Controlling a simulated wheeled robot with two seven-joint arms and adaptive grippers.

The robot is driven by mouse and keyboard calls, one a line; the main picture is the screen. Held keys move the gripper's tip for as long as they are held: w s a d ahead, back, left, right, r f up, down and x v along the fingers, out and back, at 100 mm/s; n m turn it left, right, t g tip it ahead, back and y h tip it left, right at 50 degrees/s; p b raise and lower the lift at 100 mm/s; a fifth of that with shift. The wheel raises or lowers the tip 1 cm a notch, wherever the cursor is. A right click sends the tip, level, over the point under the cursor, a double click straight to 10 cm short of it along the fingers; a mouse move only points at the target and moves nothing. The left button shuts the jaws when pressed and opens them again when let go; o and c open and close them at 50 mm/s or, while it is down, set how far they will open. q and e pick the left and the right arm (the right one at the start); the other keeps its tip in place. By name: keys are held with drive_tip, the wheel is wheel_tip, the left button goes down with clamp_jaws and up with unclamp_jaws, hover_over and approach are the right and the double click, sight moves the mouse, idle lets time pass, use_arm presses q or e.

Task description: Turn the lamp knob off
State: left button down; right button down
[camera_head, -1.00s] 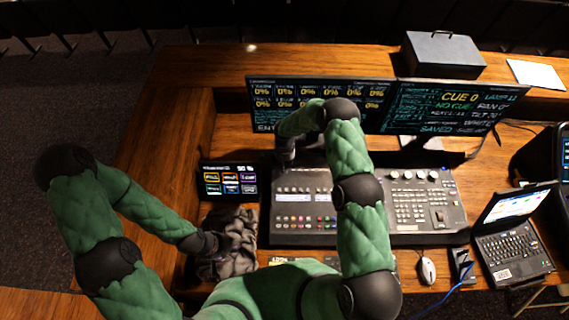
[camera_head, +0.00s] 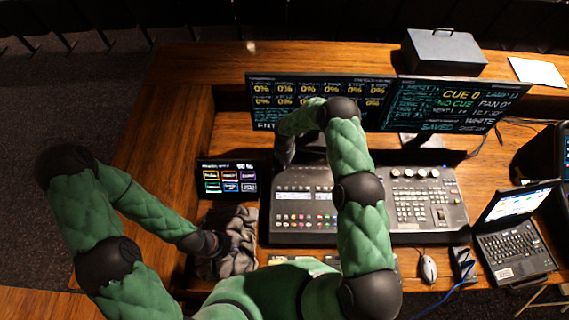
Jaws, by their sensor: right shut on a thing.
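My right arm reaches over the mixing console (camera_head: 300,237), and its wrist bends down at the console's back left edge. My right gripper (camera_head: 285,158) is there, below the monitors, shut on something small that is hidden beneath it. I cannot make out the lamp knob, as the gripper and wrist cover that spot. My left gripper (camera_head: 212,245) is low at the left, against a dark crumpled cloth (camera_head: 238,240). Its fingers are too dark and small to tell whether they are open or shut.
Two monitors (camera_head: 320,100) (camera_head: 455,105) stand behind the console. A small touch screen (camera_head: 230,181) lies to its left. A laptop (camera_head: 512,245), a mouse (camera_head: 428,268) and a blue cable are at the right. A grey box (camera_head: 443,55) stands at the back. The wooden desk (camera_head: 150,150) is bare at the far left.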

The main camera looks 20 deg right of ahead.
use_arm(q)
drive_tip(key=shift+f+b, duration=0.3)
drive_tip(key=shift+f, duration=0.3)
use_arm(e)
drive_tip(key=shift+n, duration=0.3)
drive_tip(key=c, duration=1.1)
unclamp_jaws()
